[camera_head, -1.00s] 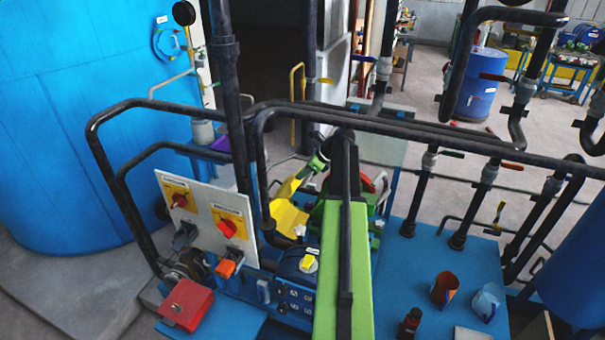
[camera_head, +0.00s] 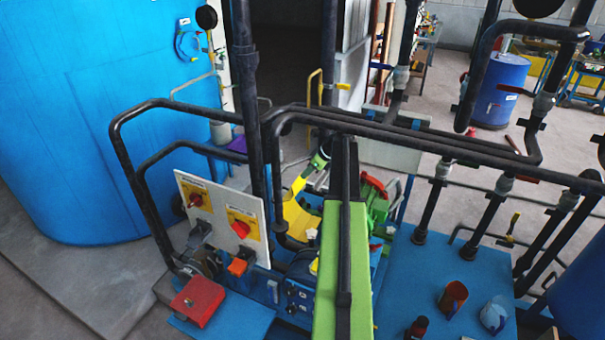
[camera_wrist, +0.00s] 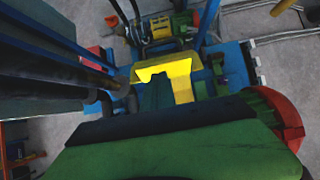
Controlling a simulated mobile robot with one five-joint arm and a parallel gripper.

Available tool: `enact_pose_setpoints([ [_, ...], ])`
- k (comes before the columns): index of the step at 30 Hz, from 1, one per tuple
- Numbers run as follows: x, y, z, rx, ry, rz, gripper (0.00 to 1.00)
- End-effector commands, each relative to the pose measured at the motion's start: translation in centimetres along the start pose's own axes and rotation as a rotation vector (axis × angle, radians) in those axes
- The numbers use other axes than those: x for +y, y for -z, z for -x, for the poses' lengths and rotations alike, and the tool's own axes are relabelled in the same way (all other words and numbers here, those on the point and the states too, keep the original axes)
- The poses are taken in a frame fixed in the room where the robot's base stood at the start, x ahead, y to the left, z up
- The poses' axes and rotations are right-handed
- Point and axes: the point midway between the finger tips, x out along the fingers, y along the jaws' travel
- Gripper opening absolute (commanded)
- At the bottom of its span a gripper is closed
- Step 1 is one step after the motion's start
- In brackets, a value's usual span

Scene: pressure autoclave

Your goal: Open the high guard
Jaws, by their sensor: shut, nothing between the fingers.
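A yellow angled cover (camera_head: 298,217) stands in the machine left of my green arm, with a yellow strip (camera_head: 297,187) rising beside it. It looks like a guard, but I cannot tell for sure that it is the high one. In the wrist view the yellow cover (camera_wrist: 165,68) shows a notched edge, ahead of my gripper. My gripper (camera_wrist: 170,118) seems to be the dark and green body across the bottom of the wrist view, shut and empty, apart from the cover. My arm hides part of the machine in the head view.
Black pipes (camera_head: 400,137) cross above the machine. A switch panel (camera_head: 222,215) and a red box (camera_head: 198,301) are at left, beside a large blue tank (camera_head: 100,110). A blue table (camera_head: 440,260) at right carries a brown cup (camera_head: 453,299).

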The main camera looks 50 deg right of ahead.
Motion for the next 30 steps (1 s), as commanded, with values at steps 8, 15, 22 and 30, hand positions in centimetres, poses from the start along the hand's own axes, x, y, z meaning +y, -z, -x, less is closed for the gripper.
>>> enact_pose_setpoints([
  [8,0.1,6.4,4.6,-0.001,0.002,-0.004,0.00],
  [15,0.1,9.5,6.7,-0.001,0.000,-0.001,0.00],
  [22,0.1,9.8,6.9,0.000,-0.001,0.000,0.00],
  [30,0.1,9.8,6.9,0.000,-0.001,0.001,0.00],
])
